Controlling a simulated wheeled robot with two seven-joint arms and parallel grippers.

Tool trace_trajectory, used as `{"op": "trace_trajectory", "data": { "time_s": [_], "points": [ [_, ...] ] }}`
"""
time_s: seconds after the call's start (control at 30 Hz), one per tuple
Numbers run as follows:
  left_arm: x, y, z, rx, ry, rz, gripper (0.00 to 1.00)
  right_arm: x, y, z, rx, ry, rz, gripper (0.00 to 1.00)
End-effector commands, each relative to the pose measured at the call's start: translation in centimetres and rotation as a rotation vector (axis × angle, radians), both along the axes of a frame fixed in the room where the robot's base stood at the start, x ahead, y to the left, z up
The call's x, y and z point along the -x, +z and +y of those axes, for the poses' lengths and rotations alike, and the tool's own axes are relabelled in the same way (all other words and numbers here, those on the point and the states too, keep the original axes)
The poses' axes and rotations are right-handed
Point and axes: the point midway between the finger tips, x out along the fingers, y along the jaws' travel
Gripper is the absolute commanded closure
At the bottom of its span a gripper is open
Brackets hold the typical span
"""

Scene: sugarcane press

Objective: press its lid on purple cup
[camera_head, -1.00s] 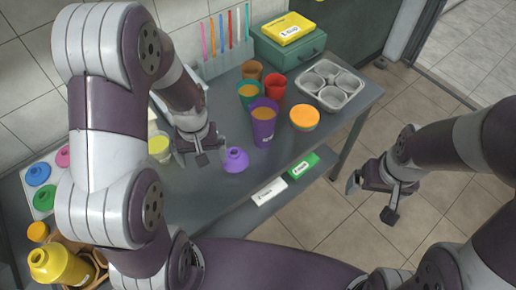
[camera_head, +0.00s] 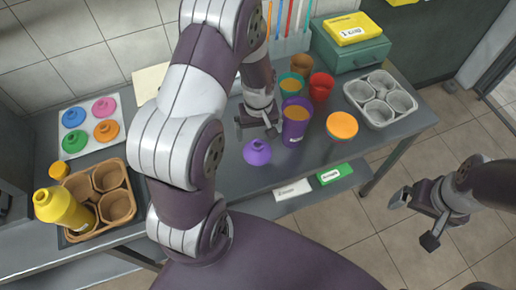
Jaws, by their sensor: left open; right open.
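The purple cup (camera_head: 295,125) stands upright on the grey table, filled with orange-brown liquid, with no lid on it. A purple lid (camera_head: 257,152) with a raised knob lies on the table near the front edge, left of the cup. My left gripper (camera_head: 258,134) is open just behind the purple lid and left of the cup; whether it touches the lid I cannot tell. My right gripper (camera_head: 412,222) is open and empty, over the floor off the table's right front.
Teal (camera_head: 291,86), brown (camera_head: 301,66) and red (camera_head: 321,87) cups stand close behind the purple cup. An orange-topped container (camera_head: 341,126) and a metal cup tray (camera_head: 355,92) are at right. A lid tray (camera_head: 66,153), cardboard carrier (camera_head: 129,177) and yellow bottle (camera_head: 62,207) are at left.

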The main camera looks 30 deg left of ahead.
Motion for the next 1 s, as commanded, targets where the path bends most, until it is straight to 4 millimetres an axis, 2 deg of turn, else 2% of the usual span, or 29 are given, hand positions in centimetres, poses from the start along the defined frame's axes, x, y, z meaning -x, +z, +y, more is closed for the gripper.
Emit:
{"op": "trace_trajectory", "data": {
  "time_s": [0.1, 0.2, 0.63, 0.9, 1.0],
  "points": [
    [0.1, -2.2, 0.0, 0.0, 0.0, 0.004, 0.0, 0.0, 0.2, 0.0, 0.0, 0.0, 0.0, 0.0],
    [0.0, -3.5, 0.0, 0.0, 0.0, 0.001, 0.0, 0.0, 0.3, 0.0, 0.0, 0.0, 0.0, 0.0],
    [0.0, -4.4, 0.0, 0.0, -0.001, 0.0, 0.0, 0.0, 0.4, 0.0, 0.0, 0.0, 0.0, 0.0],
    [0.1, -8.3, 0.2, 0.0, -0.001, 0.001, 0.0, 0.0, 1.3, 0.0, 0.0, 0.0, 0.0, 0.0],
    [0.0, -9.2, 0.2, 0.0, -0.001, 0.0, 0.0, 0.0, 1.3, 0.0, 0.0, 0.0, 0.0, 0.0]
  ]
}}
